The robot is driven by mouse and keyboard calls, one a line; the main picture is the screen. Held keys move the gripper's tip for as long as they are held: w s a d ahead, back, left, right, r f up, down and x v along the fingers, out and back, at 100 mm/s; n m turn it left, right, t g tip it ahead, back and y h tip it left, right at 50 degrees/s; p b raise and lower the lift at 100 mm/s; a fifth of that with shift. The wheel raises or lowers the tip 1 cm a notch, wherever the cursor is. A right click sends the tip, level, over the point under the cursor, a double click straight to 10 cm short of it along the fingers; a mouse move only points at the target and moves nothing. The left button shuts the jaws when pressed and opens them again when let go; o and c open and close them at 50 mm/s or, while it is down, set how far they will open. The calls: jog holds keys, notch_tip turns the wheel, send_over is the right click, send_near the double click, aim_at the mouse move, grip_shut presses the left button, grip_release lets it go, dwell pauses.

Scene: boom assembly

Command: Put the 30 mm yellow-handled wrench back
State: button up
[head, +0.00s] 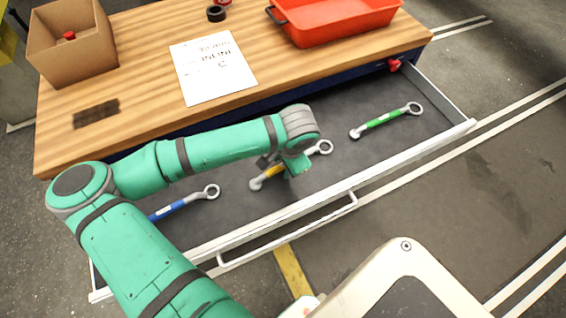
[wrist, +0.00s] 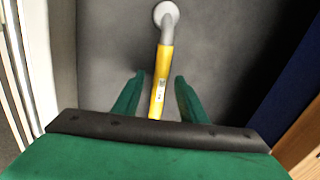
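The yellow-handled wrench (head: 272,171) lies in the open drawer (head: 345,178), between a blue-handled wrench and a green-handled wrench. Its size marking is too small to read. My gripper (head: 294,168) is over the wrench and hides part of the handle. In the wrist view, the wrench (wrist: 166,58) runs lengthwise between the two green fingers of my gripper (wrist: 159,78). The fingers are open, with a gap on each side of the yellow handle. The grey rounded end shows at the top; the near end is hidden by the gripper body.
The blue-handled wrench (head: 178,207) lies left in the drawer, the green-handled wrench (head: 383,121) right. The wooden tabletop (head: 150,100) holds a cardboard box (head: 75,50), a paper sheet (head: 212,70) and a red tray (head: 330,22). The drawer's white front edge (head: 400,163) bounds the space.

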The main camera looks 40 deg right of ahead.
jog(key=v, duration=1.1)
